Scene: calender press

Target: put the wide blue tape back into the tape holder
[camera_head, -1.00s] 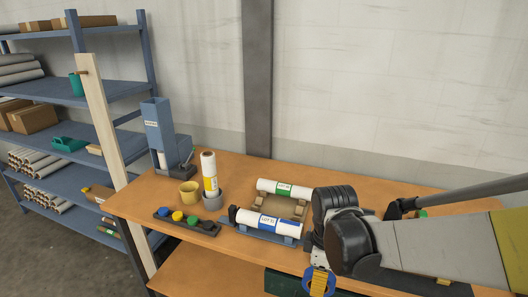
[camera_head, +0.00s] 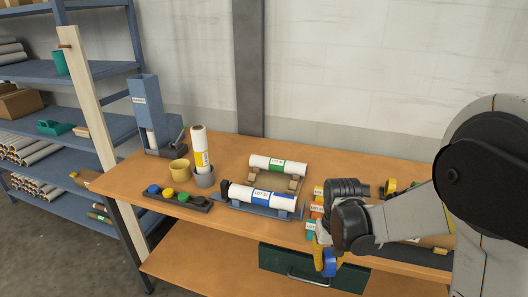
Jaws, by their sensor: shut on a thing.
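The wide blue tape (camera_head: 330,262) is a blue ring hanging low in front of the table's front edge. My gripper (camera_head: 323,257) points down and is shut on the tape; a yellow part shows beside the blue. The arm hides much of the grip. A dark piece with yellow rolls (camera_head: 391,187) stands on the table behind my arm, to the right of the gripper. It looks like the tape holder, but it is partly hidden and I cannot make out its free place.
White rolls with green (camera_head: 278,165) and blue (camera_head: 262,197) labels lie on cradles left of my gripper. Several coloured labelled items (camera_head: 316,209) lie close beside it. A green drawer (camera_head: 300,270) hangs below.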

